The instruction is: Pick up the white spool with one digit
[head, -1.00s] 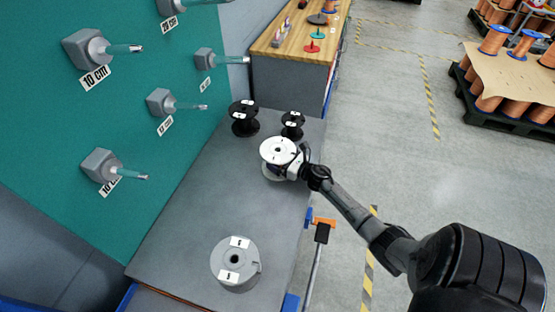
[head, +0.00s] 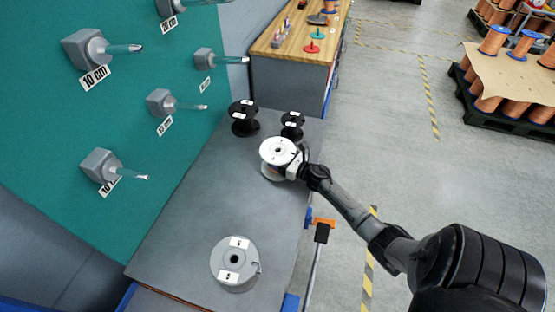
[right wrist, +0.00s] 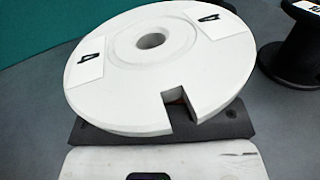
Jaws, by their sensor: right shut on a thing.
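The white spool (head: 277,151) stands at the far right part of the grey table, with a light disc on top. In the right wrist view its top flange (right wrist: 190,75) fills the middle, with a centre hole, a square notch in the near rim and two white labels each reading 4. My right gripper (head: 293,170) is shut on this spool from its right side, below the top flange. I cannot tell whether the spool's base touches the table. My left gripper is not in view.
A grey spool (head: 235,263) with two labels stands at the near end of the table (head: 205,205). Two black spools (head: 244,118) (head: 292,125) stand behind the white one. A green board (head: 60,130) with protruding pegs rises on the left. The table's middle is clear.

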